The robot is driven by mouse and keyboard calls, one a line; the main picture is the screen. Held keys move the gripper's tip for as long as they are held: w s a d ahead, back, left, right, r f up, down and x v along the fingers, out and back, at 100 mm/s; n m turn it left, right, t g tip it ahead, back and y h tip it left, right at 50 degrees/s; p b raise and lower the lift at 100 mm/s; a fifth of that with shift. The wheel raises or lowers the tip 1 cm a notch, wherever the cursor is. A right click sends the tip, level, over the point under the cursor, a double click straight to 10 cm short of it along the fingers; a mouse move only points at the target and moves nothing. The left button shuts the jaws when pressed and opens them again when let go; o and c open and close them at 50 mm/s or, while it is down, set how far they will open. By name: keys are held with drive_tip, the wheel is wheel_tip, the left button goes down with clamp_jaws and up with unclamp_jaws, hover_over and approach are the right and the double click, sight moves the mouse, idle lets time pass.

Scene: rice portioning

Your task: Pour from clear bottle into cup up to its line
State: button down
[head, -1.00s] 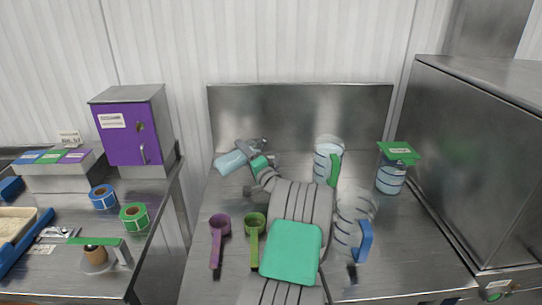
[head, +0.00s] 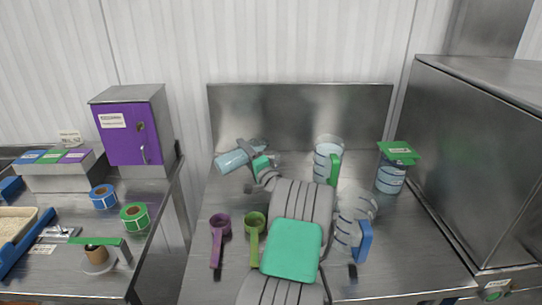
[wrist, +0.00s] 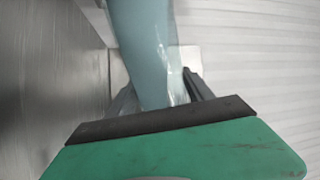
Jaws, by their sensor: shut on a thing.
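My gripper (head: 246,151) is shut on the clear bottle (head: 232,161), which shows pale blue and lies tilted close to horizontal above the back left of the steel table. In the wrist view the bottle (wrist: 142,45) runs up from between the fingers; its mouth is not clear. A clear cup with a green handle (head: 335,168) stands upright at the back middle, to the right of my gripper and apart from it. A clear cup with a blue handle (head: 364,241) stands nearer the front, partly hidden by my arm. Their fill levels and lines are hard to read.
A clear container with a green top (head: 399,153) stands at the right by a steel cabinet (head: 470,160). Purple (head: 220,225) and green (head: 254,222) scoops lie at the front left. A steel backsplash (head: 300,110) closes the back. The table's left edge borders a gap.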

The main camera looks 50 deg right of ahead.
drive_tip(key=shift+d+r+m, duration=0.1)
drive_tip(key=shift+d+m, duration=0.05)
drive_tip(key=shift+m, duration=0.25)
drive_tip(key=shift+r+m+p, duration=0.35)
drive_tip(key=shift+m+p, duration=0.25)
drive_tip(key=shift+p, duration=0.2)
idle(1.7)
